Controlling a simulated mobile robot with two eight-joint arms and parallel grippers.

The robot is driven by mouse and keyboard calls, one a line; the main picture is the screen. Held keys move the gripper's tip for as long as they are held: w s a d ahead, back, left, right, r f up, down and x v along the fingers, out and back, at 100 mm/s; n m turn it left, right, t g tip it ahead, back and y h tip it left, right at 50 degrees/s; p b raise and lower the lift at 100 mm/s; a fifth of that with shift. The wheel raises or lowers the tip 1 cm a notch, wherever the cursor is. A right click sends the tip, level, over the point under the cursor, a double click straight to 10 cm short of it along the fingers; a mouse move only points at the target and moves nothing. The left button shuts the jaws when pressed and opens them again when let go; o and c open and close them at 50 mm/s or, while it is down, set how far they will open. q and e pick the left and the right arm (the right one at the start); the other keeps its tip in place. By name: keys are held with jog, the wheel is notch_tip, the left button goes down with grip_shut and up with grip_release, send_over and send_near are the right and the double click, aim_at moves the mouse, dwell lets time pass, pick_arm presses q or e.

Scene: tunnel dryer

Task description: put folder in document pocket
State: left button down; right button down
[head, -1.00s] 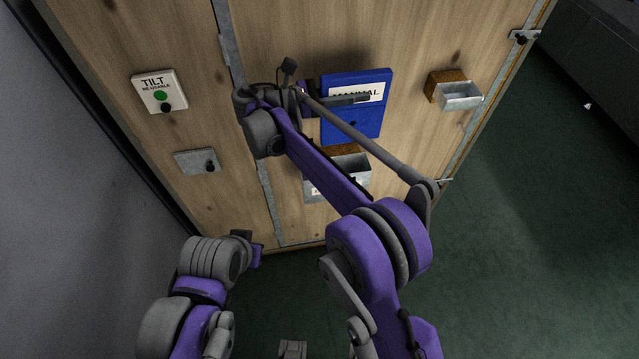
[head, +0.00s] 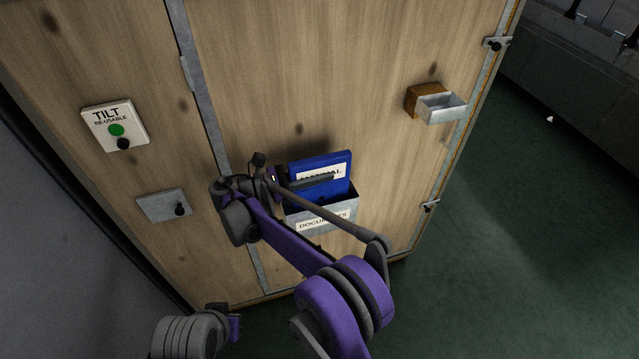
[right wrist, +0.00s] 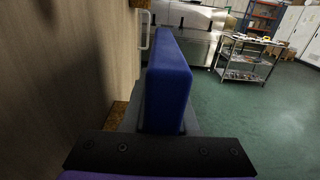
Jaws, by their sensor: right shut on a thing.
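The blue folder (head: 322,164), labelled MANUAL, stands nearly upright at the wooden crate wall. Its lower part is hidden behind the front wall of the grey metal document pocket (head: 345,212), labelled DOCUMENTS. The upper part, with the white label, sticks out above the rim. My right gripper (head: 318,184) is shut on the folder from the left, with a dark finger across its front just above the pocket.
A small open metal tray (head: 442,108) on a brown block is fixed at the upper right of the crate wall (head: 330,60). A TILT indicator plate (head: 115,127) and a grey latch plate (head: 163,206) are at the left. Green floor (head: 500,250) is clear at the right.

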aim_at(320, 187)
notch_tip(320, 187, down, 3)
jog(key=shift+f, duration=0.1)
